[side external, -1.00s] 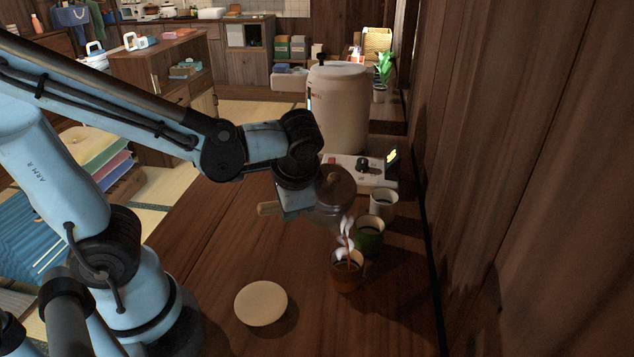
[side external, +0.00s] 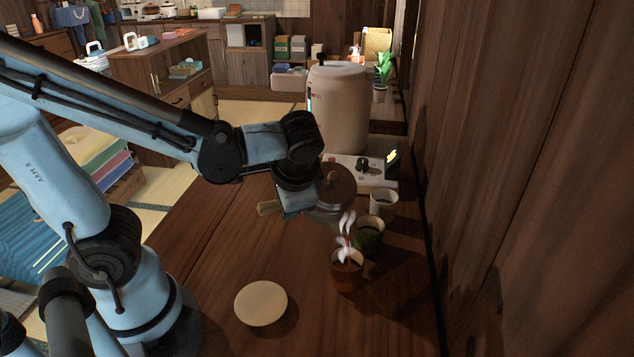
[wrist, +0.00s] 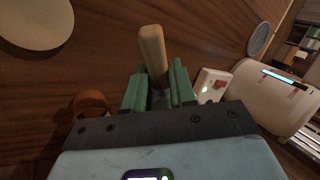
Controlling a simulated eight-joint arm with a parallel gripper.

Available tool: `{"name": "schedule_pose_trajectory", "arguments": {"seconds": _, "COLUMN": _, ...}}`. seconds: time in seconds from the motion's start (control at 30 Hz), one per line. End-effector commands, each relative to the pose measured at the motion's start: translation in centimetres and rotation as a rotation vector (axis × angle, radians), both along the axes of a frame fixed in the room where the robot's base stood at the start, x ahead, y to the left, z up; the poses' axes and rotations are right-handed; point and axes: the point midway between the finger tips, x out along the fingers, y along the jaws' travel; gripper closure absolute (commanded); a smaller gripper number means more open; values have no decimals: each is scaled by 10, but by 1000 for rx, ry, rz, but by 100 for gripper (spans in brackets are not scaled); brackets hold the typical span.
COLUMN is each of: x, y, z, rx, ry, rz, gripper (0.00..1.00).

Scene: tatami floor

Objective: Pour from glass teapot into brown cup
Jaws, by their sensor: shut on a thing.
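The glass teapot (side external: 327,207), with a brown lid (side external: 337,184), is held in the air above and behind the brown cup, apart from it. My gripper (side external: 290,204) is shut on its wooden handle (side external: 268,208). In the wrist view the handle (wrist: 153,52) stands between the green fingers of my gripper (wrist: 160,88); the teapot's body is hidden there. The brown cup (side external: 347,283) stands upright on the wooden counter with dark liquid in it and white steam above. Its rim also shows in the wrist view (wrist: 92,101). No stream is visible now between teapot and cup.
A green cup (side external: 369,237) and a white cup (side external: 383,203) stand behind the brown cup, close to the wall. A white control box (side external: 348,170) and a large pale tank (side external: 340,105) are farther back. A round pale disc (side external: 261,303) lies front left. The counter's left middle is clear.

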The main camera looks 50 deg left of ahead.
Motion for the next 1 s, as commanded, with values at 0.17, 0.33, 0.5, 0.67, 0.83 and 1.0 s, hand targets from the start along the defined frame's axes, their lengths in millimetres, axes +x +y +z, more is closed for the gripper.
{"name": "schedule_pose_trajectory", "arguments": {"seconds": 0.17, "x": 0, "y": 2, "z": -3, "rx": -49, "ry": 15, "rz": 5, "gripper": 100}}
{"name": "schedule_pose_trajectory", "arguments": {"seconds": 0.33, "x": 1, "y": 6, "z": -9, "rx": -170, "ry": 46, "rz": 8, "gripper": 100}}
{"name": "schedule_pose_trajectory", "arguments": {"seconds": 0.5, "x": 2, "y": 8, "z": -16, "rx": -307, "ry": 79, "rz": 6, "gripper": 100}}
{"name": "schedule_pose_trajectory", "arguments": {"seconds": 0.67, "x": 2, "y": 7, "z": -9, "rx": -423, "ry": 112, "rz": 5, "gripper": 100}}
{"name": "schedule_pose_trajectory", "arguments": {"seconds": 0.83, "x": 2, "y": 6, "z": -6, "rx": -491, "ry": 132, "rz": 1, "gripper": 100}}
{"name": "schedule_pose_trajectory", "arguments": {"seconds": 1.0, "x": 2, "y": 6, "z": -5, "rx": -508, "ry": 136, "rz": -2, "gripper": 100}}
